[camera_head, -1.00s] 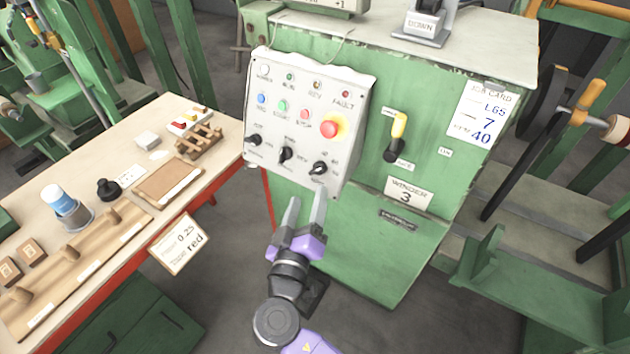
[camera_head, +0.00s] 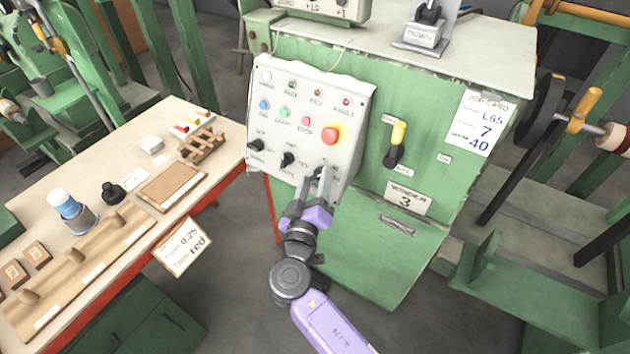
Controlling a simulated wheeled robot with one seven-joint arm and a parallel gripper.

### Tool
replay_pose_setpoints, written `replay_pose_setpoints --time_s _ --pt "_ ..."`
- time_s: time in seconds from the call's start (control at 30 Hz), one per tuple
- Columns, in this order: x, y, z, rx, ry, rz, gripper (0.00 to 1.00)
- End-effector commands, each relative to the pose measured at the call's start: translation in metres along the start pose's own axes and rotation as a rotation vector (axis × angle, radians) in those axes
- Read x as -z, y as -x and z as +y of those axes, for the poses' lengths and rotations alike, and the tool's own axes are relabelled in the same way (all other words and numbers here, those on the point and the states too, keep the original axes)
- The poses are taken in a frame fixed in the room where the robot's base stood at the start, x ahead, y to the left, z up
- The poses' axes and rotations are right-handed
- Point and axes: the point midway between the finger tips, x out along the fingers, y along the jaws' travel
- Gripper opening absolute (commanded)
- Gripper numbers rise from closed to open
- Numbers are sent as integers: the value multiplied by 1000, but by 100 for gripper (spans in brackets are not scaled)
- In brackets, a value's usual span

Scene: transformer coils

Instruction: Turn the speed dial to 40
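The white control panel (camera_head: 300,110) is fixed to the front of the green winder cabinet. Along its bottom row are black knobs: one at the left (camera_head: 256,145), one in the middle (camera_head: 288,160), and the rightmost speed dial (camera_head: 322,173). My gripper (camera_head: 315,180) is at the rightmost dial, with its two grey fingers apart and their tips at the dial. The fingers cover much of the dial and its scale, so its setting cannot be read. Whether the fingers touch the dial cannot be told. The job card (camera_head: 478,122) on the cabinet shows LGS, 7 and 40.
A red mushroom button (camera_head: 331,135) and small coloured buttons sit above the knobs. A yellow-handled lever (camera_head: 397,140) is to the right. The workbench (camera_head: 105,160) with wooden parts stands at the left.

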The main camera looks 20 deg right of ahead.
Motion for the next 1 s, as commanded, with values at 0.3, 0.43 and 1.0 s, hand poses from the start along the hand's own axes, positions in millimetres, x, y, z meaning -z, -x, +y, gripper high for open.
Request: replay_pose_setpoints --time_s 0.3,0.43,1.0 --pt "0 0 0 1 1 0 0" --pt "0 0 1 7 11 0 0" --pt "7 0 9 187 324 0 0"
